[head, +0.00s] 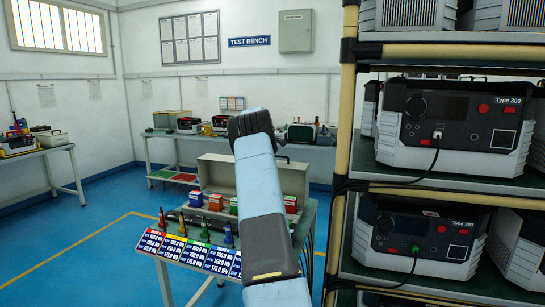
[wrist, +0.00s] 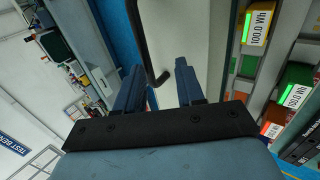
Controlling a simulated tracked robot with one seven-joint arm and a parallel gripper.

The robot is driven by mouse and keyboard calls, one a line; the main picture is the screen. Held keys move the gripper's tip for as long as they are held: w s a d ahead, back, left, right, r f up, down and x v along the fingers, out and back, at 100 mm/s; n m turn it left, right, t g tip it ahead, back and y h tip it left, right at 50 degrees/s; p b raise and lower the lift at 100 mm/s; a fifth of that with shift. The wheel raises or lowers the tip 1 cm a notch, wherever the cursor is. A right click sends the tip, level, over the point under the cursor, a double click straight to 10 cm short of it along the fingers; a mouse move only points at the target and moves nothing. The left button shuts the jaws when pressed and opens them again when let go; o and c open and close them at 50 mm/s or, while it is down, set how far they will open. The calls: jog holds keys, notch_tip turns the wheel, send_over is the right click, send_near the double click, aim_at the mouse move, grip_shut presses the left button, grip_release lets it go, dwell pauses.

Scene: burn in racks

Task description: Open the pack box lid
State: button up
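The pack box (head: 222,173) is a beige case at the back of the small table, partly behind my arm in the head view. A dark bent handle (head: 283,158) shows at its top right. My gripper is hidden in the head view.
Coloured packs (head: 215,202) stand at the box's front; a green-lit one (wrist: 257,25) is close right in the wrist view. Label cards (head: 190,248) and coloured pointed pieces line the table's front. A rack of Type 300 units (head: 455,125) stands close right. Blue floor is clear left.

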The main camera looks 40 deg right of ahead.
jog(key=v, duration=1.3)
jog(key=shift+s, duration=0.1)
